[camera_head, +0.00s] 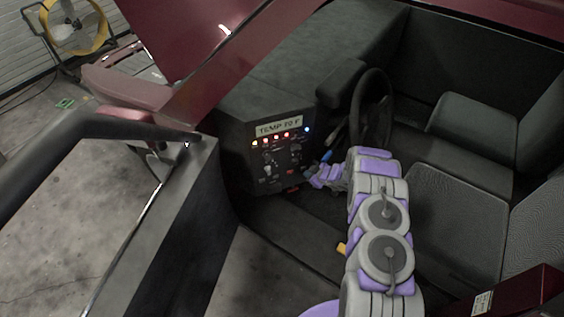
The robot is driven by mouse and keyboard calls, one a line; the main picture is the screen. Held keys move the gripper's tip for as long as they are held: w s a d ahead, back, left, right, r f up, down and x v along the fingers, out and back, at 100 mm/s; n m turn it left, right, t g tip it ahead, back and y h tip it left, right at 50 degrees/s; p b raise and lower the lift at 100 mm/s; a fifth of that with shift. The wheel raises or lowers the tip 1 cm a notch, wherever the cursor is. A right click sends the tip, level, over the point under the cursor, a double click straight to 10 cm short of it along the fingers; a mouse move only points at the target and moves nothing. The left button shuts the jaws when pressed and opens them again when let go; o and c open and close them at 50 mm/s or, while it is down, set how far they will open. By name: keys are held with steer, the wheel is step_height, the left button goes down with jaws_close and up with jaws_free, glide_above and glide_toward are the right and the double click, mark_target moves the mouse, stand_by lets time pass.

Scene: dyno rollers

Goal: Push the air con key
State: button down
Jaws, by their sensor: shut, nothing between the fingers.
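A dark control panel (256,165) faces me inside the car. It has a sign reading "TEMP 70 F" (279,127) and a row of small coloured lights (276,139), with a blue one at the right end. Knobs and keys sit below the row, too small for me to tell which is the air con key. My grey and purple arm reaches in from the bottom right. My gripper (311,179) is shut and empty at the panel's lower right. I cannot tell whether it touches the panel.
A steering wheel (374,110) is right of the panel, with dark seats (464,215) further right. The open car door (168,240) stands at the left.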

steer(key=shift+s, duration=0.1)
steer(key=shift+s+d+p, duration=0.25)
steer(key=shift+s+d, duration=0.05)
steer(key=shift+s, duration=0.6)
steer(key=shift+s+d+p, duration=0.25)
steer(key=shift+s+d, duration=0.1)
steer(key=shift+s, duration=0.6)
steer(key=shift+s+d+p, duration=0.25)
steer(key=shift+s+d, duration=0.05)
steer(key=shift+s, duration=0.6)
steer(key=shift+s, duration=0.1)
